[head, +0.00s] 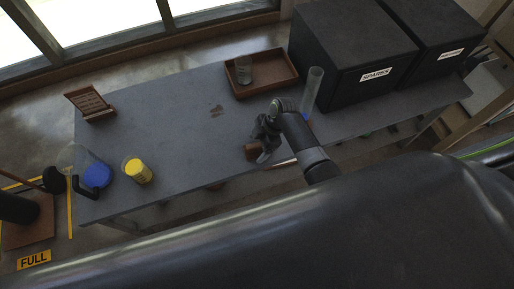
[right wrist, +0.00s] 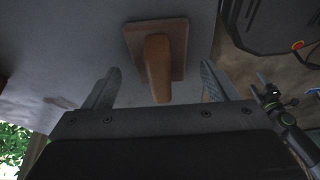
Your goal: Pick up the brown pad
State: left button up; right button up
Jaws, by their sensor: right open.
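The brown pad (head: 252,149) sits on the grey table near its front edge, partly hidden by my right gripper (head: 262,146) in the head view. In the right wrist view the brown pad (right wrist: 178,32) has a flat square base with a brown upright grip (right wrist: 157,65) standing out toward the camera. My right gripper (right wrist: 160,70) is open, with its fingers on either side of the grip and a gap on both sides. My left gripper is not in view.
The grey table (head: 180,135) bears a brown tray (head: 265,88) with a glass, a clear tall cylinder (head: 313,88) and black SPARES boxes (head: 345,55). A yellow-filled cup (head: 138,171), a blue-filled jug (head: 97,175) and a wooden sign (head: 90,103) stand left. A brown stain (head: 216,110) marks the tabletop.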

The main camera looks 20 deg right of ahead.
aim_at(257, 145)
jog(key=shift+a+f, duration=0.25)
jog(key=shift+f, duration=0.25)
jog(key=c, duration=1.1)
jog(key=shift+r, duration=0.1)
notch_tip(257, 145, up, 10)
jog(key=shift+f+p, duration=0.1)
jog(key=shift+p, duration=0.6)
